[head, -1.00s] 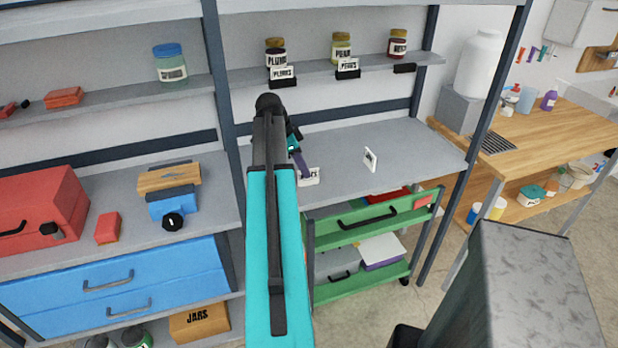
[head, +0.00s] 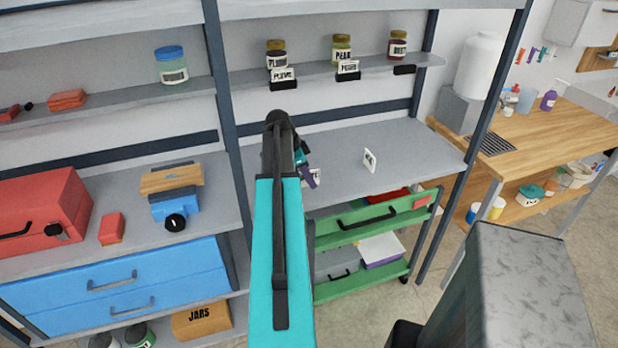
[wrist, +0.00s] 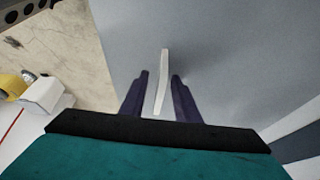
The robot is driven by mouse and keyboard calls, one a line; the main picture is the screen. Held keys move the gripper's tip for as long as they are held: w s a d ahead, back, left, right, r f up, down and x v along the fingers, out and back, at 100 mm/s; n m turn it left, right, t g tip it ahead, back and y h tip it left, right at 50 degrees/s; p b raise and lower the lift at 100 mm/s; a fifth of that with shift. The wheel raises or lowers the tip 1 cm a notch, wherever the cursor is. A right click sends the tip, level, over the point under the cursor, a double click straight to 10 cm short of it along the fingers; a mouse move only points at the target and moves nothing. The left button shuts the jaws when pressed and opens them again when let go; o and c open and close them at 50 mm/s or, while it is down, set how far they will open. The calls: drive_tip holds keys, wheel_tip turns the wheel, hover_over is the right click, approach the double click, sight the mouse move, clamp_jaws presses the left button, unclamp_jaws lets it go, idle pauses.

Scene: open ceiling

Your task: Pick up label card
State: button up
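A small white label card (head: 323,178) stands on the grey middle shelf, partly hidden by my gripper (head: 311,178) in the head view. Its lettering cannot be read. In the wrist view a white card (wrist: 162,82) shows nearly edge-on between the two purple fingers of my gripper (wrist: 160,96). The fingers are apart, with a gap on the left and a very narrow one on the right. A second white card (head: 369,160) with a dark mark stands farther right on the same shelf.
Jars labelled plums (head: 276,55), pear (head: 341,48) and a dark red one (head: 397,45) stand on the upper shelf, with cards in black holders before two. A green drawer cart (head: 365,232) stands below. The shelf right of the second card is clear.

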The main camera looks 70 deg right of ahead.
drive_tip(key=shift+c, duration=0.2)
idle(0.4)
clamp_jaws()
drive_tip(key=shift+r, duration=0.1)
drive_tip(key=shift+r+b, duration=0.85)
drive_tip(key=shift+r, duration=0.7)
drive_tip(key=s+a+r+b, duration=0.1)
drive_tip(key=s+a+b, duration=0.1)
drive_tip(key=s+a, duration=0.2)
drive_tip(key=s+a+b, duration=0.1)
drive_tip(key=s+a, duration=0.3)
drive_tip(key=a, duration=0.5)
drive_tip(key=shift+a+r+b, duration=0.35)
drive_tip(key=shift+a, duration=0.05)
drive_tip(key=shift+s, duration=0.1)
